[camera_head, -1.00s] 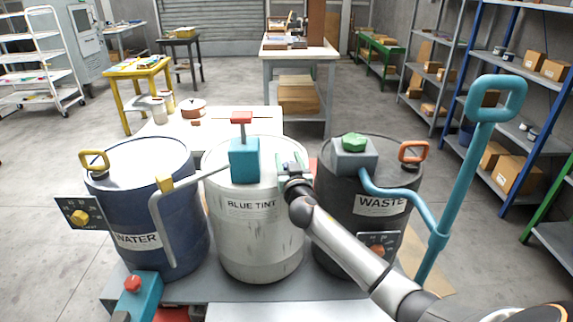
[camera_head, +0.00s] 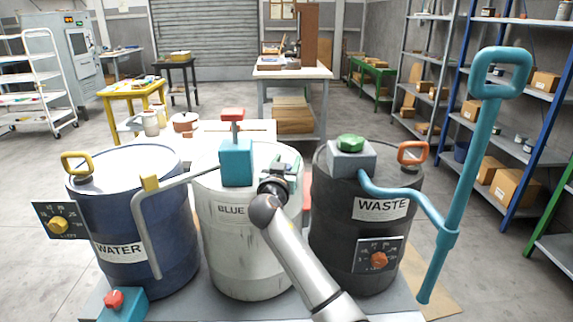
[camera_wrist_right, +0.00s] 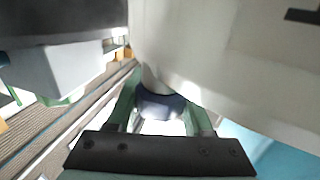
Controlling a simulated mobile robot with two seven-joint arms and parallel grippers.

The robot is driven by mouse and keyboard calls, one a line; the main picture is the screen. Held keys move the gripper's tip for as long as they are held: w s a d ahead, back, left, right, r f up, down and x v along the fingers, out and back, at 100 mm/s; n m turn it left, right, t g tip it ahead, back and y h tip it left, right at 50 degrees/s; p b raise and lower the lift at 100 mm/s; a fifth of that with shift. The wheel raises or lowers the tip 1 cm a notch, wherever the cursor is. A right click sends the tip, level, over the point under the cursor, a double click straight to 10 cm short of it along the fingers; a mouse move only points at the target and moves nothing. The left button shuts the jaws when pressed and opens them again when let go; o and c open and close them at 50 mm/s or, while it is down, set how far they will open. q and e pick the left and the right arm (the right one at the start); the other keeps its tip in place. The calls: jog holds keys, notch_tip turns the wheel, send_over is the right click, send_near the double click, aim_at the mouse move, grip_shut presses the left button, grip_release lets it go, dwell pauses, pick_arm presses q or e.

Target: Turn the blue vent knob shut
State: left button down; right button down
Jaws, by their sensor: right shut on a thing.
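The white "BLUE TINT" drum (camera_head: 245,250) stands between the other two drums in the head view. My right gripper (camera_head: 286,166) is at the right side of its top, and my wrist and arm cover part of the drum and its label. In the right wrist view, the green fingers of my right gripper (camera_wrist_right: 163,104) are on either side of a dark blue rounded piece, the blue vent knob (camera_wrist_right: 160,105), and shut on it. The knob is hidden behind the gripper in the head view. Its turn angle cannot be told. My left gripper is not in view.
The blue "WATER" drum (camera_head: 140,225) stands left, the dark "WASTE" drum (camera_head: 335,235) right. A teal valve block (camera_head: 236,165) with a red top rises close left of my gripper. A tall teal pump handle (camera_head: 465,180) stands at right. A grey valve block (camera_head: 350,162) has a green knob.

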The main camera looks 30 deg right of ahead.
jog(key=shift+c, duration=1.5)
grip_release()
jog(key=v, duration=1.2)
jog(key=shift+s+a, duration=0.2)
